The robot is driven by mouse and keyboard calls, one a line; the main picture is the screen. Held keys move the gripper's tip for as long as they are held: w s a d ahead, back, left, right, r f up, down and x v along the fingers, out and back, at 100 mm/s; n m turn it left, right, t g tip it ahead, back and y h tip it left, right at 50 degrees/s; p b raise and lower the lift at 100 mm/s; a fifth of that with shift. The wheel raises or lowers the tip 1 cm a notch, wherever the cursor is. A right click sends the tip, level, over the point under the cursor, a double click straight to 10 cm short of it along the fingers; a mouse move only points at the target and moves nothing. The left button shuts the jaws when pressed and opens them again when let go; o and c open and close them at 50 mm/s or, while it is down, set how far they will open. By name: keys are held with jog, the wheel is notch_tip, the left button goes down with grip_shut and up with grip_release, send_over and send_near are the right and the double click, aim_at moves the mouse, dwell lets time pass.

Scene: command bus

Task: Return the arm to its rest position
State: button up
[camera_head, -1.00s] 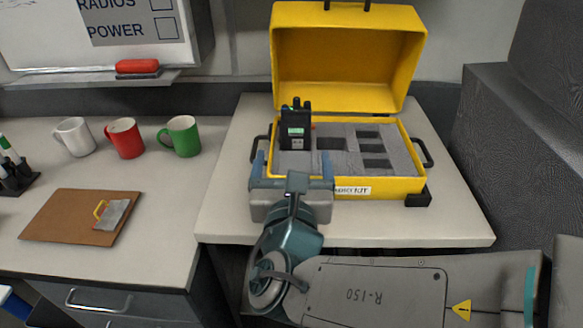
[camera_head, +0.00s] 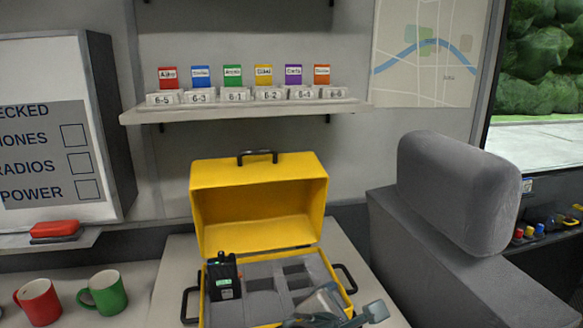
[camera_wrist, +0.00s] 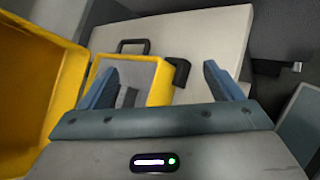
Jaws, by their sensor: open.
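My gripper (camera_wrist: 160,80) shows in the wrist view with its two blue fingers wide apart and nothing between them. Beyond the fingers are the yellow case (camera_wrist: 161,83) and the pale counter. In the head view, a teal and grey part of my arm (camera_head: 374,312) shows at the bottom edge, in front of the case's lower right; the rest of the arm is out of frame. The case (camera_head: 258,174) stands open with its lid up. A black radio (camera_head: 222,280) with a lit green screen stands upright in the left of its grey foam.
The counter (camera_head: 180,262) lies around the case. Red (camera_head: 38,302) and green (camera_head: 105,293) mugs stand at the left. A shelf (camera_head: 245,110) with coloured tags is above. A grey seat (camera_head: 457,195) is at the right. A whiteboard (camera_head: 60,110) hangs at the left.

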jog(key=s+d+r+m+g+y+p, duration=0.2)
jog(key=m+p, duration=0.3)
jog(key=m, duration=0.6)
jog(key=s+d+r+m+g+y+p, duration=0.3)
jog(key=s+r+m+g+y+p, duration=0.1)
jog(key=m, duration=0.7)
jog(key=shift+s+d+m+g+p, duration=0.35)
jog(key=shift+s+g+p, duration=0.1)
jog(key=shift+s+g, duration=0.35)
